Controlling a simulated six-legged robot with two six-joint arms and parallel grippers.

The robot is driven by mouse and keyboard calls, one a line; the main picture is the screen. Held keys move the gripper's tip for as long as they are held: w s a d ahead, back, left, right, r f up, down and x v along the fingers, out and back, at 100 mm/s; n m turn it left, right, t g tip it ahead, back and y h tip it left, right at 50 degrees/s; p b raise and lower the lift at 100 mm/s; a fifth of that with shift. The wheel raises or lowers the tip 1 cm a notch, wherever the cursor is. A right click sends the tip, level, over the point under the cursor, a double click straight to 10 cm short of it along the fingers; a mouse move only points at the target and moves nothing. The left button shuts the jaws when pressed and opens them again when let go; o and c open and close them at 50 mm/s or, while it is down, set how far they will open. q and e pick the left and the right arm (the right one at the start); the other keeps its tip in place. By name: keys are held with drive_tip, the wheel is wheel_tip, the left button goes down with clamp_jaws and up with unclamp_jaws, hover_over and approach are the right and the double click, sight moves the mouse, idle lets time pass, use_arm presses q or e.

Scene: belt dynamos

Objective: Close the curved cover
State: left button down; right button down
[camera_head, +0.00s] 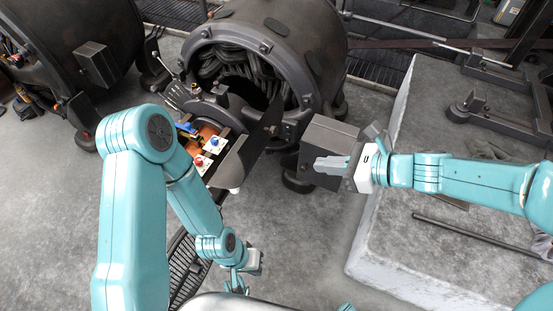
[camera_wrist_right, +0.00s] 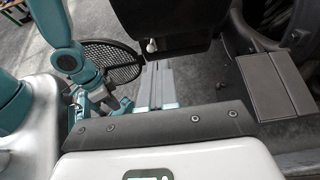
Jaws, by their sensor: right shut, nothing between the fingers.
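The curved cover (camera_head: 254,142) is a dark, bent plate at the front of the dynamo (camera_head: 265,40). It stands open and tilted, leaving red and blue terminals (camera_head: 207,149) exposed to its left. A small white knob (camera_head: 235,190) sits at its lower end. The cover also shows at the top of the right wrist view (camera_wrist_right: 165,22), with the knob (camera_wrist_right: 152,46) below its edge. My right gripper (camera_head: 319,166) is shut and empty, right of the cover and apart from it, over the dark box. My left gripper (camera_head: 249,266) hangs low in front; its jaws are unclear.
A dark box (camera_head: 326,135) stands on the dynamo's right side. A grey stone block (camera_head: 400,235) fills the right, with a metal rod (camera_head: 465,235) on it. A second dynamo (camera_head: 80,40) stands at the left. Bare floor (camera_head: 300,235) lies in front of the dynamo.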

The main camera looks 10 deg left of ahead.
sight(250, 148)
drive_tip(key=a+r+b+x, duration=0.1)
drive_tip(key=r+b+x, duration=0.1)
drive_tip(key=x, duration=1.1)
drive_tip(key=shift+a+b, duration=0.15)
drive_tip(key=shift+b, duration=0.65)
